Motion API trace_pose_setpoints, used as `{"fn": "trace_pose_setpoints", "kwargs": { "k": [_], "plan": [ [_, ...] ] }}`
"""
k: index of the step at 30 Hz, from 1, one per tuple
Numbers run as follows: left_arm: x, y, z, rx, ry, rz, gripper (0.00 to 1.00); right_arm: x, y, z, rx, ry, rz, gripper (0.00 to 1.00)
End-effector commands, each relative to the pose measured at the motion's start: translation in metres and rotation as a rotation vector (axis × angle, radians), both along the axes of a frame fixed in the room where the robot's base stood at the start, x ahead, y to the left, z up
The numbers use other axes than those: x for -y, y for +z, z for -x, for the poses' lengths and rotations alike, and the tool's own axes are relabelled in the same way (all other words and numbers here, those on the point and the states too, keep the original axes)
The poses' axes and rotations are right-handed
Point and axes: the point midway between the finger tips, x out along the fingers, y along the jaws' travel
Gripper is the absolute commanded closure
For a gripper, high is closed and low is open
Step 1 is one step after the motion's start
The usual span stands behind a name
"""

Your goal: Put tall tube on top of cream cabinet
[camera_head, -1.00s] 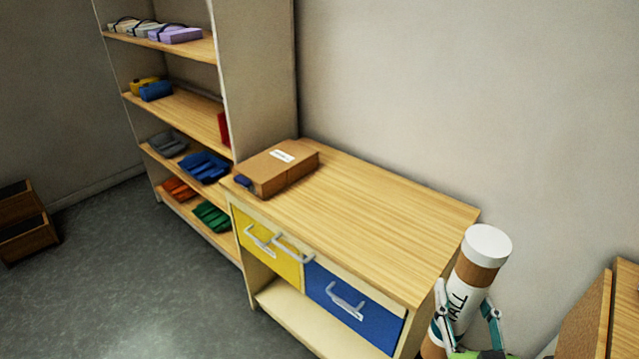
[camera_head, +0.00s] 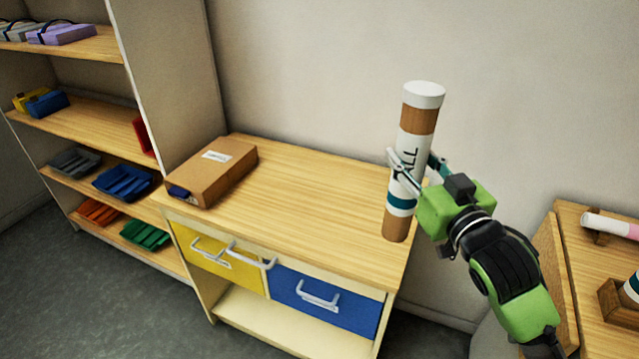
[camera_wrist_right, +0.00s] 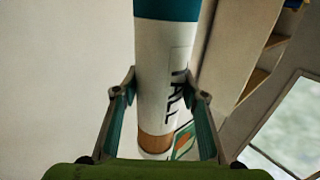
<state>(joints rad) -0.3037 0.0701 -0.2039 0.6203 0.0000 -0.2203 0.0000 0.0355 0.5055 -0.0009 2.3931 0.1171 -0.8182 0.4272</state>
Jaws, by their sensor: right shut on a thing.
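The tall tube (camera_head: 419,122) is brown with a white cap, a white label lettered "ALL" and a teal band. My right gripper (camera_head: 416,165) is shut on its middle and holds it upright. In the head view the tube's lower end overlaps the right part of the cream cabinet's wooden top (camera_head: 310,190); I cannot tell whether it touches. In the right wrist view the tube (camera_wrist_right: 165,60) stands between the two fingers (camera_wrist_right: 162,95). The cabinet has a yellow drawer (camera_head: 215,255) and a blue drawer (camera_head: 325,303). My left gripper is not in view.
A brown cardboard box (camera_head: 212,172) lies on the left part of the cabinet top; the middle is clear. A shelf unit (camera_head: 170,60) with coloured items adjoins on the left. Another wooden table (camera_head: 585,240) with a pink-and-white tube (camera_head: 610,225) stands at the right.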

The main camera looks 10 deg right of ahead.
Motion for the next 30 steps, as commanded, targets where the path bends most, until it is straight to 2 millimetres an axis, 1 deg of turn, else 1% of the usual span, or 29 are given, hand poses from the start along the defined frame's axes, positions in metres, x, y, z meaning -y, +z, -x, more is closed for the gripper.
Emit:
{"fn": "trace_pose_setpoints", "kwargs": {
  "k": [6,11,12,15,18,26,30],
  "plan": [
    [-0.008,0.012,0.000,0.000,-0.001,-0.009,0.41,-0.020,-0.017,-0.043,0.001,0.001,-0.005,0.85],
    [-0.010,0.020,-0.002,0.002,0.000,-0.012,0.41,-0.037,-0.034,-0.076,0.000,0.002,-0.003,0.85],
    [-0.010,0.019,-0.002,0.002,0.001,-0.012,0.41,-0.039,-0.047,-0.082,-0.004,0.000,-0.002,0.85],
    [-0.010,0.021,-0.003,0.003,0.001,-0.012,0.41,-0.045,-0.065,-0.095,-0.002,0.001,-0.002,0.85],
    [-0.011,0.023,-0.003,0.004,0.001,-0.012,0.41,-0.050,-0.078,-0.105,-0.001,0.002,-0.002,0.85],
    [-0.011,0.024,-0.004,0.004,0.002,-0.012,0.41,-0.056,-0.095,-0.117,0.001,0.002,0.000,0.85],
    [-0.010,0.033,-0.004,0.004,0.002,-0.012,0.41,-0.056,-0.115,-0.117,-0.002,0.001,-0.002,0.85]
  ]
}}
